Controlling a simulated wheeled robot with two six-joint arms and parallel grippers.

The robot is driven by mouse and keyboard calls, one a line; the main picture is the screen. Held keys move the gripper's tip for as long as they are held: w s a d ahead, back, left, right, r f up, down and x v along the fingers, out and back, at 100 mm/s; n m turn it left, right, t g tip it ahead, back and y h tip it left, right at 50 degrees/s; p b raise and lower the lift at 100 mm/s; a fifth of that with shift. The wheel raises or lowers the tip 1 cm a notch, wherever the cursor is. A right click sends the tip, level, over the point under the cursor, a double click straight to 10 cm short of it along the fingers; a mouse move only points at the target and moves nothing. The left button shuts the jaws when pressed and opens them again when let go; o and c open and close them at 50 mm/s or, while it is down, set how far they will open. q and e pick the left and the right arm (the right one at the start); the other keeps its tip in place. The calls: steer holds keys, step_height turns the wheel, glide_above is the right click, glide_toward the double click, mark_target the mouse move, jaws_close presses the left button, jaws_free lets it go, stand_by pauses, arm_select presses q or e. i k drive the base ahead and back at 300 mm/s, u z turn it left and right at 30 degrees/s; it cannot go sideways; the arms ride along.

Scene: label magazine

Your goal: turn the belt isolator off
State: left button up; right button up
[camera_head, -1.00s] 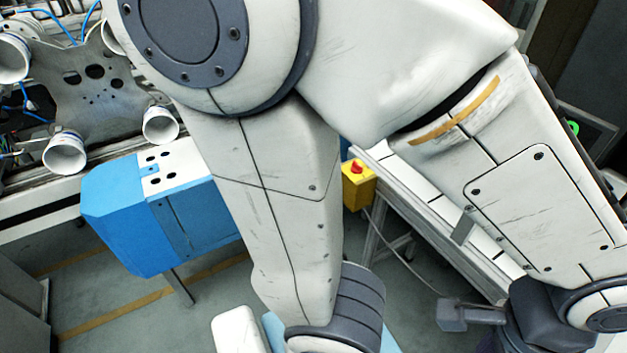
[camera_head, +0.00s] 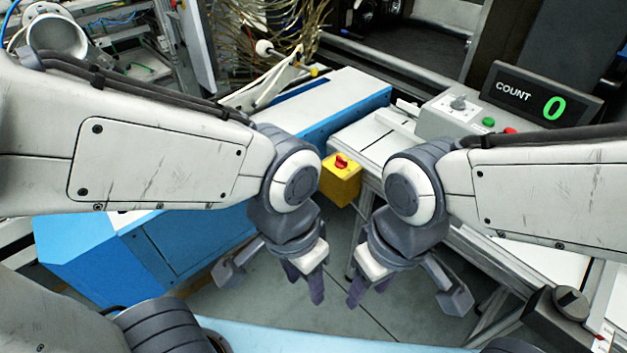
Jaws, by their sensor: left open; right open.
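A yellow box with a red handle (camera_head: 341,165), which looks like the isolator, is fixed at the near end of the conveyor, between my two arms. No label on it can be read, and the handle's exact setting is too small to tell. My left gripper (camera_head: 270,284) is open and empty, below and left of the yellow box. My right gripper (camera_head: 406,294) is open and empty, below and right of it. Neither gripper touches the box.
A control box (camera_head: 455,117) with a grey knob and green and red buttons stands behind the conveyor. A counter display (camera_head: 545,95) reads 0. A blue machine body (camera_head: 190,245) is at left. A dark box with a black knob (camera_head: 571,299) is at lower right. Floor shows between the grippers.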

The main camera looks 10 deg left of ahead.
mark_target(340, 163)
steer(key=z, duration=0.2)
steer(key=k, duration=0.3)
steer(key=u, duration=0.5)
steer(key=i, duration=1.2)
steer(key=z, duration=0.45)
